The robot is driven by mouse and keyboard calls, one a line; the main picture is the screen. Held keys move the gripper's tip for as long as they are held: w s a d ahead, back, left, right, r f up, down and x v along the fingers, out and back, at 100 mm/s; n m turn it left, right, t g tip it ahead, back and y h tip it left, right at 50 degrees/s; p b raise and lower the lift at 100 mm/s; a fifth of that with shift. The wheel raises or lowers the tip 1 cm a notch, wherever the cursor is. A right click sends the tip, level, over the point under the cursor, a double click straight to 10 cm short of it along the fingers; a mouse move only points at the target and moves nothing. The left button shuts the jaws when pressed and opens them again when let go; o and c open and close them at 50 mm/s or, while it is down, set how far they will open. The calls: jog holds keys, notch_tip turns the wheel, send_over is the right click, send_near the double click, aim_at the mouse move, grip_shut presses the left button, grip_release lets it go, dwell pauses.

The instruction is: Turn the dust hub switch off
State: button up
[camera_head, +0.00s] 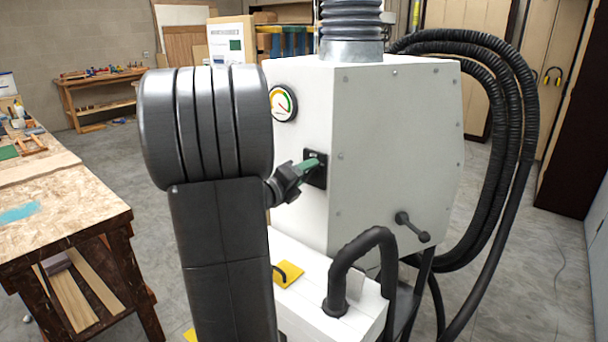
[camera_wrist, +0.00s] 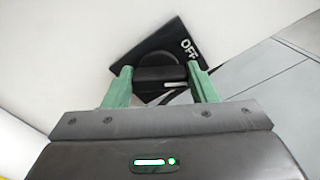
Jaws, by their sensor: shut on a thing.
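The dust hub (camera_head: 385,150) is a white cabinet with a round gauge on its left face. Its black switch plate (camera_head: 318,168) sits below the gauge. In the wrist view the plate (camera_wrist: 178,55) bears the word "OFF" at its upper right, and a black switch handle (camera_wrist: 158,77) stands in front of it. My gripper (camera_head: 314,163) reaches the switch from the left. In the wrist view its green fingers (camera_wrist: 160,84) are on either side of the handle and shut on it. The rest of the plate's lettering is hidden.
Black hoses (camera_head: 500,100) hang at the hub's right side, and a bent black pipe (camera_head: 355,265) rises from the white base in front. A wooden workbench (camera_head: 60,205) stands at the left. Grey floor is open behind, between bench and hub.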

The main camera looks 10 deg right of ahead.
jog(key=shift+f+n+p, duration=0.1)
jog(key=shift+n+p, duration=0.6)
jog(key=shift+n, duration=2.3)
jog(key=o, duration=1)
jog(key=shift+a, duration=0.1)
jog(key=b+v, duration=0.2)
jog(key=v, duration=1.1)
jog(key=shift+s+a, duration=0.25)
jog(key=shift+a, duration=0.05)
jog(key=shift+w+d, duration=0.1)
jog(key=shift+d, duration=0.05)
